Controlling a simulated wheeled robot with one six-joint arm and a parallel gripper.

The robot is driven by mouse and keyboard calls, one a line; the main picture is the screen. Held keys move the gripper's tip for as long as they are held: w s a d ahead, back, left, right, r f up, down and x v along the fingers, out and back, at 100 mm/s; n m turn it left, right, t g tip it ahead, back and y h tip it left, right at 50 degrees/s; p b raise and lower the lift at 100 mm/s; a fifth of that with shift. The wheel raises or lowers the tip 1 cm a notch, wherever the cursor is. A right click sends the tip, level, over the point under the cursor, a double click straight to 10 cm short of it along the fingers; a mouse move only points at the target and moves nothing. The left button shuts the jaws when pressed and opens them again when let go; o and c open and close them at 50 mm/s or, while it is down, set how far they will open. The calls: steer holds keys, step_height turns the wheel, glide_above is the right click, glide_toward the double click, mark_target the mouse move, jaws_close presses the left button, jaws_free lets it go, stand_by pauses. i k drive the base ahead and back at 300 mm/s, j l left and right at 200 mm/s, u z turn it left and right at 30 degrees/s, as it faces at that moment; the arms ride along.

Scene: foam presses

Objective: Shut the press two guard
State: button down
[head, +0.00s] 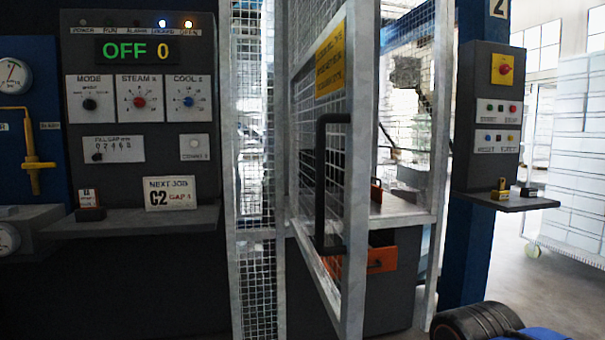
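The press two guard is a grey metal-framed mesh door (357,200) in the middle of the head view. It stands swung out toward me, at an angle to the fixed mesh panel (254,130) on its left. A tall black pull handle (320,185) is on its near side, and a yellow notice is at its top. Through the opening beside it a grey bench and an orange part (382,260) show. My gripper is not in view; a black and blue piece at the bottom right looks like part of my arm, apart from the door.
A control panel (140,100) reading OFF 0, with dials and a shelf (130,220), stands at the left. At the right a blue post marked 2 carries a button box (492,115) with a small shelf (505,202). Open floor lies at the far right.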

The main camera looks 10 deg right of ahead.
mark_target(342, 55)
steer(key=j, duration=0.75)
steer(key=k+j, duration=0.15)
steer(key=j, duration=0.55)
steer(key=z, duration=0.05)
